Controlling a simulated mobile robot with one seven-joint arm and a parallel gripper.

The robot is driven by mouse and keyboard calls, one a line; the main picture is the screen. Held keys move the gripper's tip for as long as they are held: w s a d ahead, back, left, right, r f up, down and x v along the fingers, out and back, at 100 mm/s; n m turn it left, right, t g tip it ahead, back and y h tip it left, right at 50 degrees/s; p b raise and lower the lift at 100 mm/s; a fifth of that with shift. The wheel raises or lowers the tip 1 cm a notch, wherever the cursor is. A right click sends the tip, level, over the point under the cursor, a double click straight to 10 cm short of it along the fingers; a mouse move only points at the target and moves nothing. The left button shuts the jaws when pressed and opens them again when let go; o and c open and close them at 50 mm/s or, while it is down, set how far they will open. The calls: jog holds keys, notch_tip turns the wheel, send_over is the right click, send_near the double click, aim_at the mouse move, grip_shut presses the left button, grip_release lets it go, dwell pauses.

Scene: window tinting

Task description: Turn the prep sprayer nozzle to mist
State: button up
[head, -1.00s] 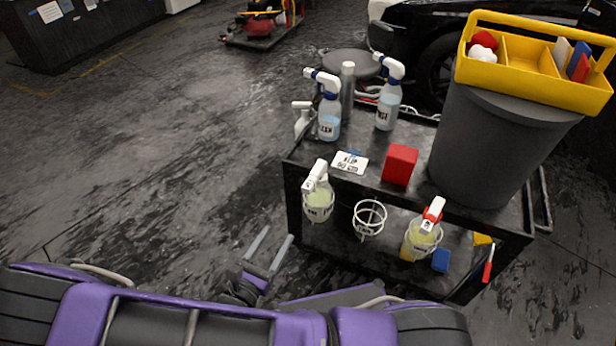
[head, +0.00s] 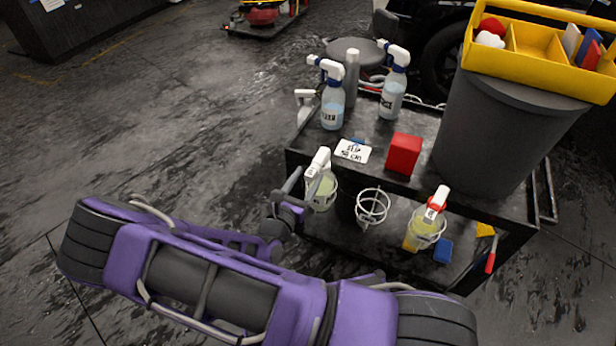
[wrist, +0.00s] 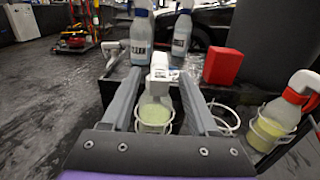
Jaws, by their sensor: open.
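Several spray bottles are in view, and I cannot tell by label which is the prep sprayer. A white-headed sprayer (head: 319,178) with pale yellow-green liquid stands in a wire ring holder on the cart's near side. It also shows in the wrist view (wrist: 155,103), upright between my fingers. My gripper (head: 292,190) is open, its fingers on either side of this sprayer's upper part in the wrist view; contact cannot be told. A red-and-white-headed sprayer (head: 428,222) with yellow liquid sits in another ring. Two blue-and-white-headed sprayers (head: 332,100) (head: 393,88) stand on the cart top. Nozzle markings are too small to read.
An empty ring holder (head: 372,207) hangs between the two held sprayers. The black cart (head: 350,185) carries a red box (head: 404,153), a white card (head: 353,150) and a grey bin (head: 490,130) under a yellow caddy (head: 535,75). Floor to the left is clear.

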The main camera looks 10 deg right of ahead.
jog(key=shift+w+d, duration=0.3)
jog(key=shift+w, duration=0.1)
jog(key=shift+c, duration=0.2)
grip_shut()
